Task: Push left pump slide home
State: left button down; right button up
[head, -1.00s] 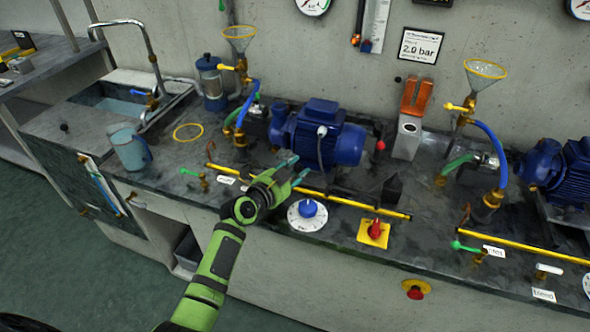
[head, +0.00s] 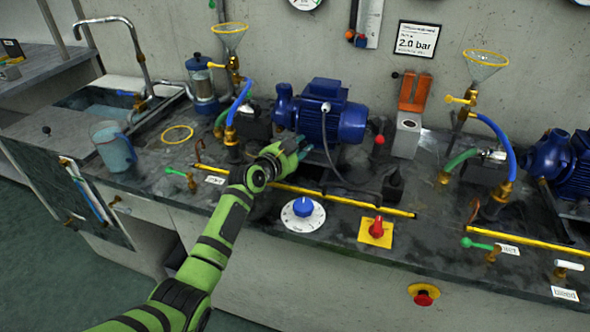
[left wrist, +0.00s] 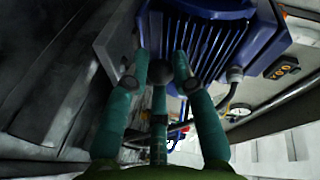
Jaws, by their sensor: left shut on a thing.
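The left pump (head: 345,122), with a finned blue motor, stands at the back of the bench in the head view. It fills the top of the left wrist view (left wrist: 212,40). My left gripper (head: 303,150) is at the pump's front, low down. The knob is hidden by the gripper in the head view. The slide under the pump is mostly hidden in shadow. My right gripper is not in view.
A yellow rail (head: 345,201) runs along the bench in front of the pump. A blue dial (head: 303,207) and a red knob (head: 377,228) sit before it. A grey block with orange top (head: 406,135) stands to the right.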

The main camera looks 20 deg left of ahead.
pick_arm(q)
jog(key=shift+w+r, duration=0.1)
jog(key=shift+w, duration=0.05)
jog(key=c, duration=1.3)
grip_release()
jog(key=shift+w, duration=0.25)
jog(key=v, duration=1.2)
